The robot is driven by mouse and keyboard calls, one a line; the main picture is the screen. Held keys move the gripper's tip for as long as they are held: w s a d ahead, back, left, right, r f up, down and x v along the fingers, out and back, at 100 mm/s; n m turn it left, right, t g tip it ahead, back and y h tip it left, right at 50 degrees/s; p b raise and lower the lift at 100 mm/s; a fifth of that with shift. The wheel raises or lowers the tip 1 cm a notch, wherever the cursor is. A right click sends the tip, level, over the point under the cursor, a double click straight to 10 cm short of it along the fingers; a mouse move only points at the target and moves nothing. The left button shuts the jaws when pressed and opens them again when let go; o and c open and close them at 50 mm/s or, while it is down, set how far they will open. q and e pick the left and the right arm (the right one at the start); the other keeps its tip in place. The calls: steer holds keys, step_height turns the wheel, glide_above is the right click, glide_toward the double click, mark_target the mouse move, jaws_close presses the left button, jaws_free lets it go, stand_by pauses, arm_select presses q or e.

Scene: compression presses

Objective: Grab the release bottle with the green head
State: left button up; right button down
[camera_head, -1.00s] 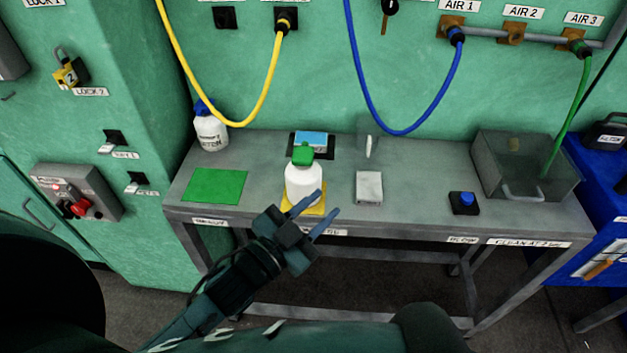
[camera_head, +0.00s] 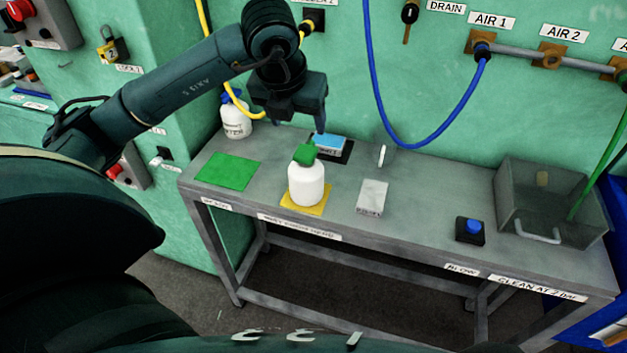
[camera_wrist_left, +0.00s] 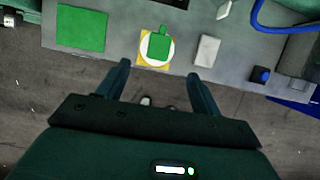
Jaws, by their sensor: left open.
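The white bottle with the green head (camera_head: 306,182) stands upright on a yellow square (camera_head: 322,208) on the grey bench. In the left wrist view the bottle (camera_wrist_left: 158,46) shows from above, beyond the fingertips and between their lines. My left gripper (camera_head: 297,124) is open and empty, pointing down, above the bench and apart from the bottle. Its two fingers also show in the left wrist view (camera_wrist_left: 158,72). My right gripper is not in view.
A white bottle with a blue head (camera_head: 236,122) stands behind the green mat (camera_head: 228,170). A grey-white block (camera_head: 372,197), a blue button (camera_head: 470,230) and a clear bin (camera_head: 545,205) are to the right. Yellow and blue hoses (camera_head: 378,100) hang behind.

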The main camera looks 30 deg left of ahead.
mark_target(305, 152)
arm_select(q)
steer(key=p+x, duration=0.2)
steer(key=x, duration=1)
steer(key=shift+f, duration=0.3)
steer(key=shift+s, duration=0.15)
jaws_close()
